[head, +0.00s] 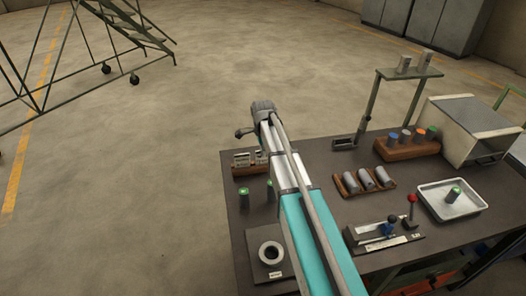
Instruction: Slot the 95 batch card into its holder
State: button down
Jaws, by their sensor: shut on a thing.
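I cannot pick out the 95 batch card. My arm runs up the picture and across the left part of the table, and its wrist end (262,108) is near the table's far left edge. The jaws and anything between them are hidden by the arm. A small brown rack (247,170) with pale upright pieces stands at the table's far left, beside the arm. It may be a card holder, but no writing on it is readable.
The dark table (318,215) holds a block with several coloured-top cylinders (407,147), a rack of grey cylinders (364,181), a white tray (452,203), a lever fixture (384,236) and a ring on a plate (271,253). A post with a shelf (408,73) stands behind.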

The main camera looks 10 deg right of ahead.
jog(key=shift+f, duration=0.25)
dwell(0.3)
jog(key=c, duration=0.7)
grip_release()
jog(key=shift+r, duration=0.1)
